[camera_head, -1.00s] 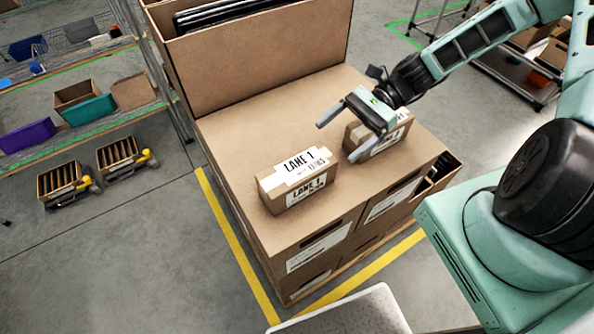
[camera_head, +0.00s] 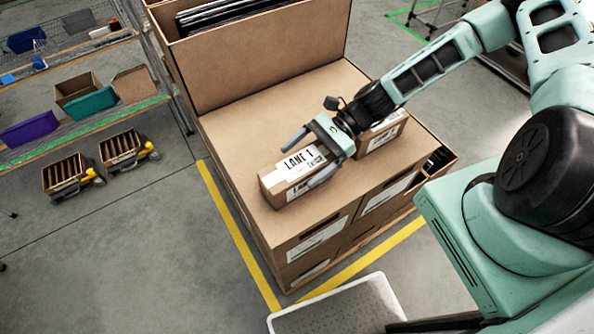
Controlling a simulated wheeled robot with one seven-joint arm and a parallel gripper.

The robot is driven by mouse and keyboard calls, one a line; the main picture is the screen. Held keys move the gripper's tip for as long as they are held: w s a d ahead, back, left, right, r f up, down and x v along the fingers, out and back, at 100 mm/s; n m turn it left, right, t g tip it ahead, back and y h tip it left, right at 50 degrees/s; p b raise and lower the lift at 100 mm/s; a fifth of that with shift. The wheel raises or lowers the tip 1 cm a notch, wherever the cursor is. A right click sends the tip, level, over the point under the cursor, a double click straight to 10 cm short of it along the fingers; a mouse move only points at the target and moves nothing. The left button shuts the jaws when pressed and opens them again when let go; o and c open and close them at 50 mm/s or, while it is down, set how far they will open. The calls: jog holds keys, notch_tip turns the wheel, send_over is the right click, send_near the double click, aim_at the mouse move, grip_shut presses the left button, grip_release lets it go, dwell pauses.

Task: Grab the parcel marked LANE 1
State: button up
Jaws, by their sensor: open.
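The parcel marked LANE 1 (camera_head: 272,184) is a small brown carton with a white label on its top and front. It lies on the flat top of the large stacked cartons (camera_head: 240,120). My gripper (camera_head: 308,162) is open, with one finger at the parcel's far side and the other in front of its near side. I cannot tell whether the fingers touch it. The front label is partly hidden by the near finger. A second small parcel (camera_head: 385,138) with a white label stands to the right, partly hidden behind my gripper.
A tall open carton (camera_head: 262,58) holding dark flat items rises at the back of the stack. Shelves with bins (camera_head: 88,102) stand at the left. A light grey surface (camera_head: 340,308) is at the bottom. The stack's top left of the parcel is clear.

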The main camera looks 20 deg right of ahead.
jog(key=c, duration=1.3)
jog(key=shift+r, duration=0.15)
